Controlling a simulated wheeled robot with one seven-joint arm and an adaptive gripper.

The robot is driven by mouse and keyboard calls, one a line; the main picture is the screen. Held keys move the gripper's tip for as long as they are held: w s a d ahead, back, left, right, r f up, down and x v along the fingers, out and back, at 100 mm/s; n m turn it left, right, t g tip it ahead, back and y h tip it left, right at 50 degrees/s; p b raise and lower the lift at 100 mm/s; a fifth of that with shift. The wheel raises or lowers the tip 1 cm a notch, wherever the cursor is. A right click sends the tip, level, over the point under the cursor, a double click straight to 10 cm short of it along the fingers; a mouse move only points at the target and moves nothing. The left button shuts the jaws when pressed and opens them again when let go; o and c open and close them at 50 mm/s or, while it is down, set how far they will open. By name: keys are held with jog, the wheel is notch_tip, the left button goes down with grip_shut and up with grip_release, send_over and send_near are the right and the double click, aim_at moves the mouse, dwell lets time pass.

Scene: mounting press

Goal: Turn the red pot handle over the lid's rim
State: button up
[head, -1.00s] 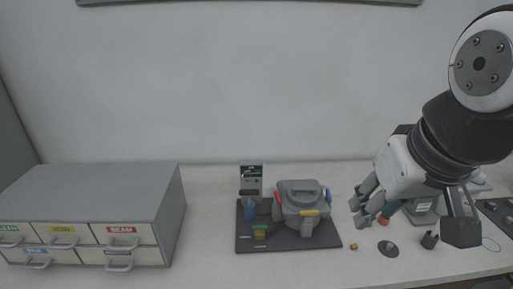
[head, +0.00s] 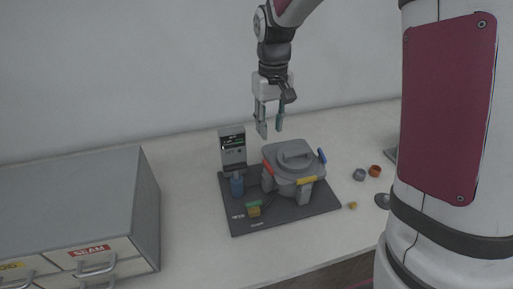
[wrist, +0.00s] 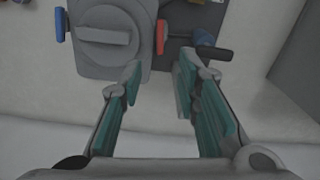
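The grey pot (head: 290,185) stands on a dark base plate, with its grey lid (head: 290,152) on top. The red handle (head: 268,168) is at the pot's left side; whether it overlaps the lid's rim is hard to tell. It also shows in the wrist view (wrist: 161,37), upright beside the lid (wrist: 108,22). A yellow handle (head: 306,180) is at the front and a blue handle (head: 322,156) at the right. My gripper (head: 270,128) is open and empty, above and behind the pot; in the wrist view its fingertips (wrist: 160,72) lie just below the red handle, apart from it.
A green and yellow block (head: 253,208) sits on the plate (head: 290,213). Drawers (head: 70,200) stand at left. Small rings (head: 375,171) lie right.

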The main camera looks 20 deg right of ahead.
aim_at(269, 165)
notch_tip(269, 165, down, 14)
jog(key=shift+r+p, duration=0.15)
jog(key=shift+p, duration=0.6)
grip_shut()
